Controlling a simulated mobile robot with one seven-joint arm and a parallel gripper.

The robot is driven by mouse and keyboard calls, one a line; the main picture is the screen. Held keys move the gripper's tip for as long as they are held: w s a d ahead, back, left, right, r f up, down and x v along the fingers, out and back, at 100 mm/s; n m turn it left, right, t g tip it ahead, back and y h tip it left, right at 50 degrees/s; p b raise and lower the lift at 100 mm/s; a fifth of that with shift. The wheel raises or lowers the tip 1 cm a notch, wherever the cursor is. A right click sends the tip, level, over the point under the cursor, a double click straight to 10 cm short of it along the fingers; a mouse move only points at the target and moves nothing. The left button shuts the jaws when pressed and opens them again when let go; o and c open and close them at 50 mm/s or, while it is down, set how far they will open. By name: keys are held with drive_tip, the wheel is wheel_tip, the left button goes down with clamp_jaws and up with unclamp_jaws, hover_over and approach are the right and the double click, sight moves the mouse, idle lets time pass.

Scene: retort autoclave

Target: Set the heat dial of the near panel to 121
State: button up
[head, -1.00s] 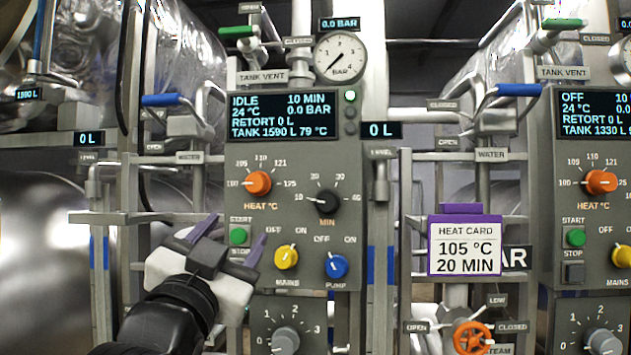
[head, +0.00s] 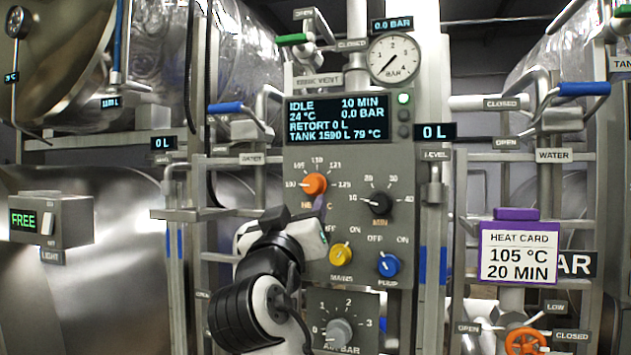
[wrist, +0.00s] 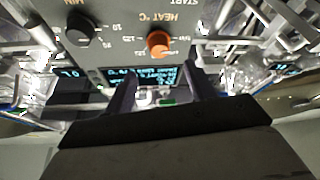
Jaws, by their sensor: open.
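The near panel (head: 400,165) stands upright in the middle of the head view. Its orange heat dial (head: 314,185) has a white pointer turned left, toward the 100 mark; the 121 mark is at its upper right. My gripper (head: 302,213) is just below the dial, covering part of the HEAT label and the start and stop buttons. In the wrist view the orange dial (wrist: 160,43) shows beyond the two purple fingers, roughly in line with the gap between them. The fingers are apart, with nothing between them. The dial looks clear of them.
The black minute dial (head: 377,203) is right of the heat dial. The yellow mains knob (head: 341,254) and blue pump knob (head: 388,264) sit below. A heat card (head: 520,250) reads 105 °C, 20 MIN. The panel display (head: 338,119) reads IDLE. Pipes and blue-handled valves flank the panel.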

sight(311, 187)
drive_tip(key=p+x, duration=0.3)
drive_tip(key=x, duration=0.5)
drive_tip(key=shift+w+d+r, duration=0.1)
drive_tip(key=shift+w+r, duration=0.05)
drive_tip(key=shift+r, duration=0.05)
drive_tip(key=shift+w+d+r, duration=0.1)
drive_tip(key=shift+w+r, duration=0.05)
drive_tip(key=shift+w, duration=0.5)
drive_tip(key=shift+c, duration=0.2)
drive_tip(key=c, duration=0.9)
